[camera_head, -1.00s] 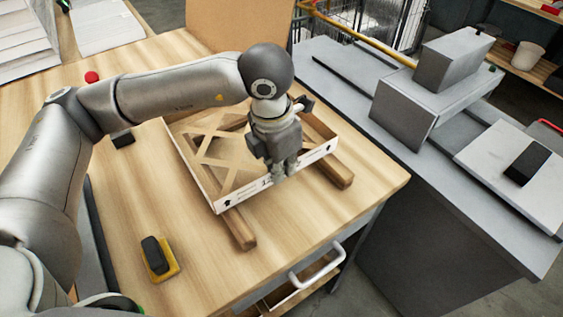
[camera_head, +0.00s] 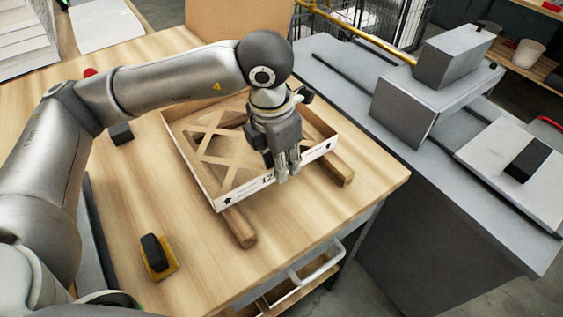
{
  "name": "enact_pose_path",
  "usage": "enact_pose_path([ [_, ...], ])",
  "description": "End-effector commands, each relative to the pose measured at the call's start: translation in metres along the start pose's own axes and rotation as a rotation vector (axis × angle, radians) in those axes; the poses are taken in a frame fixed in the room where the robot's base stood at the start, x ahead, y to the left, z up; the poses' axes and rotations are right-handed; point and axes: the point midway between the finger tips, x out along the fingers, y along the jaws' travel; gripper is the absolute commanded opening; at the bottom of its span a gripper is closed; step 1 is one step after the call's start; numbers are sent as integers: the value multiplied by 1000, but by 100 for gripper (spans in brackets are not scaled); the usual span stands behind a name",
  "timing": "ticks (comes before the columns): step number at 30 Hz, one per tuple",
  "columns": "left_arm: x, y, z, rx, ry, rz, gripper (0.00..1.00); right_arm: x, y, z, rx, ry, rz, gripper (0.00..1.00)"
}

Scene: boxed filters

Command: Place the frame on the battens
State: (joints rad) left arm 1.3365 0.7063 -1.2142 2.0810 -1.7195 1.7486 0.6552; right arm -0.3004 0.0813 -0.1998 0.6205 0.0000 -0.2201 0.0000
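The frame (camera_head: 240,190) is a shallow white-walled cardboard tray with a brown criss-cross lattice and printed markings on its front wall. It lies across two wooden battens on the table. The left batten (camera_head: 240,228) and the right batten (camera_head: 341,171) stick out from under its front side; the rest of them is hidden. My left gripper (camera_head: 288,168) points down at the frame's front wall, with its fingers overlapping the wall's outer face. The fingers sit close together, and I cannot tell whether they grip the wall. My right gripper is not in view.
A yellow and black block (camera_head: 158,257) lies at the front left of the wooden table (camera_head: 200,285). A small black block (camera_head: 121,134) stands left of the frame. A grey bench with a boxy machine (camera_head: 425,105) is at the right. The table's front right is clear.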

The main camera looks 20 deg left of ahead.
Motion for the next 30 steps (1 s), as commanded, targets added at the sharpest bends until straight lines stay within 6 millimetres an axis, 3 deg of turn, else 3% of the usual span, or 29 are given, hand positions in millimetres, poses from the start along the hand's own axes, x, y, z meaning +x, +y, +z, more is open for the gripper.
enact_pose_path([
  [9, -68, 0, 1, 2, -7, 1, 27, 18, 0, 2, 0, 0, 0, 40],
  [15, -98, 0, 0, 0, -3, 0, 27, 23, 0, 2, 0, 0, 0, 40],
  [21, -109, -1, 0, 2, -1, -1, 27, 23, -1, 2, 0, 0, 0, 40],
  [30, -109, 0, 0, 1, -1, -1, 27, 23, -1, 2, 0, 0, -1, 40],
])
